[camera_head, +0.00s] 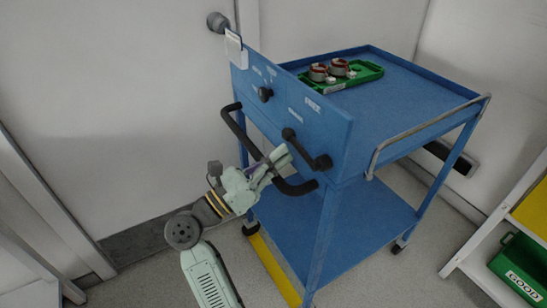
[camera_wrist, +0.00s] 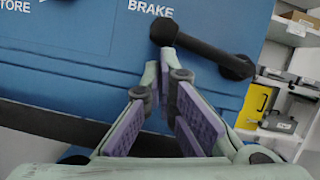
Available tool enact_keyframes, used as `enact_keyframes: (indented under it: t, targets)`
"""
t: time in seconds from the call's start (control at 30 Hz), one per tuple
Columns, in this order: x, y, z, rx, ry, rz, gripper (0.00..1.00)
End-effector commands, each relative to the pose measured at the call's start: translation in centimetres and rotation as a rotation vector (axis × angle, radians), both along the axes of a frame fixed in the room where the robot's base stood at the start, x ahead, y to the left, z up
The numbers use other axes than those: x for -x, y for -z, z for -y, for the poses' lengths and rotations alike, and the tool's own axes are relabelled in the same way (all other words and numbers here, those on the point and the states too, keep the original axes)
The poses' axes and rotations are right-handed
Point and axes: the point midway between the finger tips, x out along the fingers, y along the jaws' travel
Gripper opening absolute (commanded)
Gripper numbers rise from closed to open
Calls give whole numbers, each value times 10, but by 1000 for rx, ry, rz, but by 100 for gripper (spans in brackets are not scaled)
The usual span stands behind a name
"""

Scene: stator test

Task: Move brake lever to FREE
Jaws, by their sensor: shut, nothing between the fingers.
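The black brake lever (camera_head: 306,149) is on the cart's blue front panel (camera_head: 334,132), near the panel's right end. It slants from a knob at upper left to a thicker end at lower right. In the wrist view the lever (camera_wrist: 205,50) sits below the white BRAKE label (camera_wrist: 150,8). The FREE label (camera_head: 312,104) is above it in the head view. My gripper (camera_wrist: 165,65) is shut and empty, its fingertips just below the lever's left end. Whether they touch it is unclear. My gripper (camera_head: 284,152) also shows in front of the panel in the head view.
A black push handle (camera_head: 241,131) runs across the panel front, beside and behind my gripper. A black knob (camera_head: 265,94) is further left. A green tray (camera_head: 359,80) with stator parts stands on the cart top. Shelving with a green GOOD bin (camera_head: 519,262) is at right.

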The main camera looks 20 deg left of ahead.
Motion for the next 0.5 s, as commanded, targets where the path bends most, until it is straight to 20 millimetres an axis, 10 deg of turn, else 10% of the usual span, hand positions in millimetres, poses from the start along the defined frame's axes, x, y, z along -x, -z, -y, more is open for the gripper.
enact_keyframes:
  t: [0.5]
  targets:
    - [-1,-4,-2,-48,0,37,0]
